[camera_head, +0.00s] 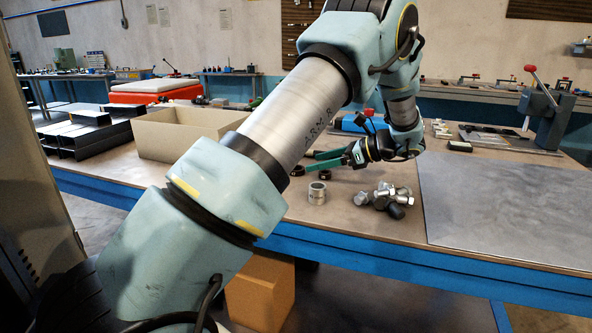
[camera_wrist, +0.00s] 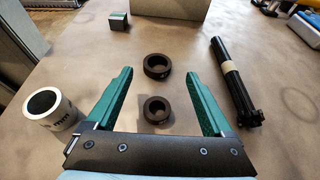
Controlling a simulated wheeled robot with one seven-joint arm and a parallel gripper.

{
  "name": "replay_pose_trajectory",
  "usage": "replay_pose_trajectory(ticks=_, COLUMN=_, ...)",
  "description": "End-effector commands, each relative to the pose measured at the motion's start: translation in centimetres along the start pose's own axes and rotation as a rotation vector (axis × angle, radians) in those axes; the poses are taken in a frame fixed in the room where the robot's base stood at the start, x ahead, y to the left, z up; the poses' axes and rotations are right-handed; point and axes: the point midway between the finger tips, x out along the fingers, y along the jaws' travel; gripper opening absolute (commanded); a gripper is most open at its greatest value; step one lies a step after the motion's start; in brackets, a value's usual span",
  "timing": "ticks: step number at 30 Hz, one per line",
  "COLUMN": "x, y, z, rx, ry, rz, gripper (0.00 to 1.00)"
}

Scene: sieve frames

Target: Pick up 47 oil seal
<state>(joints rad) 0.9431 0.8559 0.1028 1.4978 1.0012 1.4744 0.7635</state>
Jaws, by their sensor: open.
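Two dark ring-shaped seals lie flat on the brown worktop. The larger ring (camera_wrist: 157,76) is farther out, between the fingertip ends in the wrist view. The smaller ring (camera_wrist: 156,119) is nearer the palm, between the finger bases. Their markings are too small to read, so I cannot tell which is the 47 oil seal. In the head view one ring (camera_head: 297,171) and another ring (camera_head: 324,175) show beside the green fingers. My gripper (camera_wrist: 158,73) is open and empty, its fingers on either side of the rings; it also shows in the head view (camera_head: 309,161).
A silver cylinder (camera_wrist: 52,112) stands left of the fingers. A banded bundle of black rods (camera_wrist: 230,70) lies right. A small block (camera_wrist: 119,22) and an open box (camera_head: 180,136) are beyond. Bolts (camera_head: 380,196) are piled near a grey plate (camera_head: 500,205).

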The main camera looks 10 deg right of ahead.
Motion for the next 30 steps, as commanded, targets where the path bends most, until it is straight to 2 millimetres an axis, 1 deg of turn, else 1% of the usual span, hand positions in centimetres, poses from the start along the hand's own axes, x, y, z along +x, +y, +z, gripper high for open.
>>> replay_pose_trajectory(ticks=5, x=1.0, y=0.1, z=0.1, rx=0.000, ry=-0.001, rz=0.002, gripper=0.86)
replay_pose_trajectory(ticks=13, x=4.8, y=0.5, z=-0.1, rx=0.000, ry=-0.002, rz=0.003, gripper=0.86)
replay_pose_trajectory(ticks=16, x=5.3, y=0.4, z=-0.3, rx=-0.001, ry=0.000, rz=-0.001, gripper=0.86)
replay_pose_trajectory(ticks=21, x=5.4, y=0.4, z=-0.4, rx=-0.001, ry=-0.001, rz=-0.001, gripper=0.86)
replay_pose_trajectory(ticks=30, x=5.4, y=0.4, z=-0.3, rx=-0.001, ry=-0.001, rz=-0.001, gripper=0.52)
